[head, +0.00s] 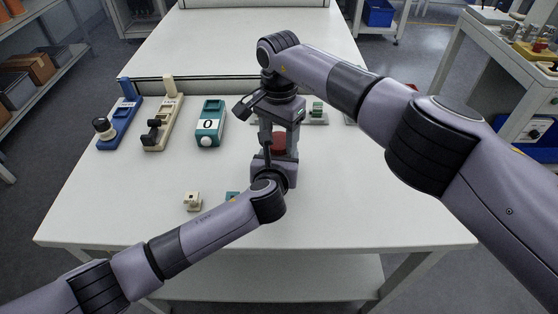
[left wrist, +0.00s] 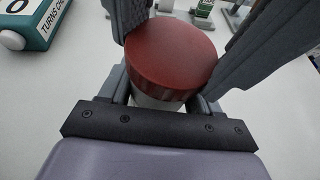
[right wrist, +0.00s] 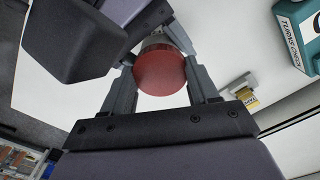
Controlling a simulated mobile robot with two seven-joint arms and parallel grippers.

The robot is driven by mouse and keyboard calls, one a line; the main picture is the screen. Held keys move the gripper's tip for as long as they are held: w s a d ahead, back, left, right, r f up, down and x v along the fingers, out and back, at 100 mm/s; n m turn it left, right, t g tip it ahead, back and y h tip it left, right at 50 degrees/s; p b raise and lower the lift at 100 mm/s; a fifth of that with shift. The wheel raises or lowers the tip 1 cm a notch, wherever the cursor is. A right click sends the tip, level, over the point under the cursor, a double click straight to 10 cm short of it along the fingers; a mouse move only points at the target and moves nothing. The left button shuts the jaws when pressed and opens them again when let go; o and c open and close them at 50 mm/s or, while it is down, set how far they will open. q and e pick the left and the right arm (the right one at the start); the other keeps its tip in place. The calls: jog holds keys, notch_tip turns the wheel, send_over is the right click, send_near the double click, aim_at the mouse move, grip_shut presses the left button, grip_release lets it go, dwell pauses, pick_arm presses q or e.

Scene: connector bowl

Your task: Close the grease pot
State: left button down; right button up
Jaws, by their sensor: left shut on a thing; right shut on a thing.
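The grease pot shows a red lid (head: 279,142) above a pale body (left wrist: 155,101). In the left wrist view the lid (left wrist: 172,55) sits directly over the body; whether it is fully seated I cannot tell. My right gripper (head: 280,130) reaches down from above and is shut on the lid, which shows between its fingers in the right wrist view (right wrist: 160,70). My left gripper (head: 276,161) is low at the front and is shut on the pot body, mostly hidden under the lid and fingers.
A teal turns counter (head: 210,124) reading 0 stands left of the pot. Further left are a beige fixture (head: 164,115) and a blue fixture (head: 119,118). A small cream block (head: 193,201) and a partly hidden teal block (head: 232,197) lie in front.

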jog(key=shift+m, duration=0.4)
jog(key=o, duration=1.2)
jog(key=shift+c, duration=0.2)
jog(key=shift+r, duration=0.1)
jog(key=shift+r, duration=2.2)
jog(key=shift+c, duration=0.2)
